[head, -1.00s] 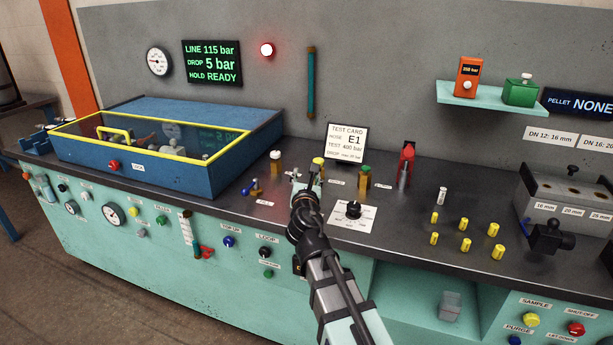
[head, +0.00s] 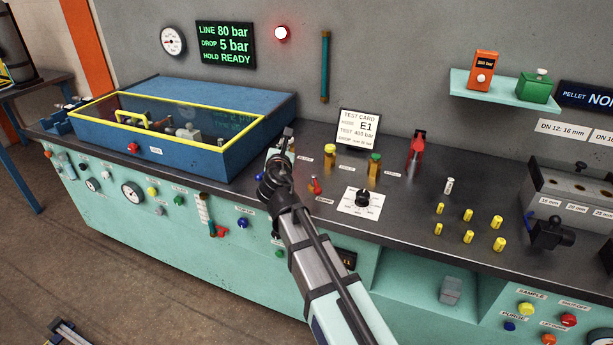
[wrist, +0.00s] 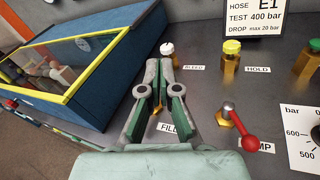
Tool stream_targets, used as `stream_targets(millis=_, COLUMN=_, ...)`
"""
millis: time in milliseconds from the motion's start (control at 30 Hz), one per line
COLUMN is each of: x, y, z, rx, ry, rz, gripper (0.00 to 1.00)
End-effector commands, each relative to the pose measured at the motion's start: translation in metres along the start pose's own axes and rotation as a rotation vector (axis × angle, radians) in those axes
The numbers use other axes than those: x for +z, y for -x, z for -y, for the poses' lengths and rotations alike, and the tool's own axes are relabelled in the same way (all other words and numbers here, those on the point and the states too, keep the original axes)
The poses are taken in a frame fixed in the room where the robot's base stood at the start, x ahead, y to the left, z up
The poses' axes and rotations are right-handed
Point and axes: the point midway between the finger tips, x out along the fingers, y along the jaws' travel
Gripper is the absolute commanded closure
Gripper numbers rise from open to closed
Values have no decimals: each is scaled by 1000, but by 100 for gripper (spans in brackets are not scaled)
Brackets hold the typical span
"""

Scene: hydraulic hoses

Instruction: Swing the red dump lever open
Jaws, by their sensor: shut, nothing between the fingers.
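The red dump lever (head: 315,186) stands on the dark bench top, just right of my gripper in the head view. In the wrist view the lever (wrist: 240,127) sits on a brass hex base, its red arm pointing toward the lower right with a round knob at the end. The knob partly covers its label, of which "MP" shows. My gripper (wrist: 160,75) is shut and empty, to the left of the lever and apart from it, over the FILL fitting. It also shows in the head view (head: 284,142). The fingers mostly hide the FILL fitting.
A white-topped BLEED valve (wrist: 167,49) stands beyond my fingers. The HOLD valve (wrist: 230,58) is behind the lever, and the white dial plate (head: 361,202) is to its right. A blue box with a yellow-framed window (head: 230,150) stands left.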

Motion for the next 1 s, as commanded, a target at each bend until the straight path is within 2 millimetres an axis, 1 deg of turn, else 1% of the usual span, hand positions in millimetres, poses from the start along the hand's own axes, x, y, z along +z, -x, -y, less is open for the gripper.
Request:
stream_targets(millis=33, x=10, y=-10, z=-20, rx=-30, ry=-21, rz=-31, gripper=100)
stream_targets(millis=100, x=7, y=-18, z=-33, rx=-99, ry=-55, rz=-81, gripper=100)
stream_targets(millis=233, x=-5, y=-24, z=-51, rx=-263, ry=-125, rz=-181, gripper=100)
stream_targets(millis=367, x=-24, y=-18, z=-61, rx=-479, ry=-192, rz=-290, gripper=100)
stream_targets(millis=467, x=-40, y=-3, z=-60, rx=-668, ry=-234, rz=-365, gripper=100)
stream_targets(millis=600, x=-60, y=23, z=-45, rx=-914, ry=-276, rz=-431, gripper=100)
stream_targets(millis=700, x=-64, y=43, z=-34, rx=-1046, ry=-293, rz=-454, gripper=100)
stream_targets(millis=833, x=-66, y=63, z=-25, rx=-1148, ry=-304, rz=-463, gripper=100)
stream_targets(millis=900, x=-66, y=67, z=-22, rx=-1173, ry=-307, rz=-460, gripper=100)
stream_targets(millis=1000, x=-68, y=67, z=-16, rx=-1181, ry=-314, rz=-454, gripper=100)
